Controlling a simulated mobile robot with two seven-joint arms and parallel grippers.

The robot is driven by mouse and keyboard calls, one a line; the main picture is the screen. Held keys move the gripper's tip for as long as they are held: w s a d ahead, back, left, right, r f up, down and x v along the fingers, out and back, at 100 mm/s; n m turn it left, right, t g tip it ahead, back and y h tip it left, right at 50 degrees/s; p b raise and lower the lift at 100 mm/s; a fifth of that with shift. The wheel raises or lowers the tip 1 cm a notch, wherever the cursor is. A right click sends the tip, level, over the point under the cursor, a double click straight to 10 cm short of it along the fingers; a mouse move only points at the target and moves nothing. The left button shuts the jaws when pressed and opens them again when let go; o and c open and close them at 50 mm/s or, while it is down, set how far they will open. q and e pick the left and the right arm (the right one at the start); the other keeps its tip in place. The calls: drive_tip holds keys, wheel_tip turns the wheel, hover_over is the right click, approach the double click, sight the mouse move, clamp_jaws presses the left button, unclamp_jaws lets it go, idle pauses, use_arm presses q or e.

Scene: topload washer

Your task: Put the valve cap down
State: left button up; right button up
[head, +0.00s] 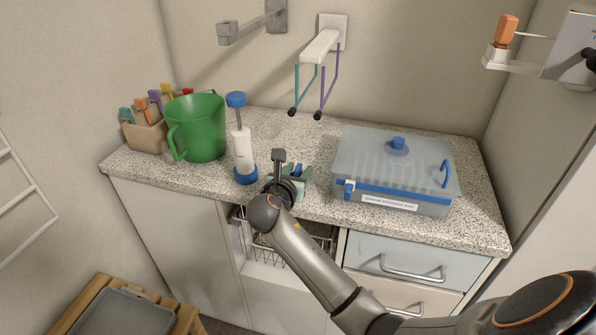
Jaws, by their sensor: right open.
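My right gripper (290,174) is over the front of the worktop, between the white pump and the clear box; it is open. Its own body hides most of its jaws. A small pale green item with blue bits (300,173) shows just beyond it; I cannot tell whether the valve cap is among these. The white pump (243,150) stands upright with a blue top and blue base. My left gripper is not in view.
A green jug (198,128) and a beige holder of coloured clips (147,137) stand at the left of the speckled worktop (285,125). A wall rack with hanging arms (321,48) is above. A wire basket (265,250) sits below the worktop edge.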

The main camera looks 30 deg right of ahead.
drive_tip(key=p+v, duration=0.2)
drive_tip(key=v, duration=0.9)
drive_tip(key=s+a+f+m+y, duration=0.3)
drive_tip(key=f+m+y, duration=0.1)
drive_tip(key=f, duration=0.5)
drive_tip(key=s+a+f+m+y, duration=0.3)
drive_tip(key=a+f+m+y, duration=0.1)
drive_tip(key=f, duration=0.6)
drive_tip(key=s+a+f+m+y, duration=0.2)
drive_tip(key=s+f+m+y, duration=0.1)
drive_tip(key=s+m, duration=0.4)
drive_tip(key=s+a+f+m+y, duration=0.2)
drive_tip(key=s+f+m+y, duration=0.1)
drive_tip(key=s+m, duration=0.4)
drive_tip(key=shift+f+m, duration=0.85)
drive_tip(key=shift+m, duration=0.05)
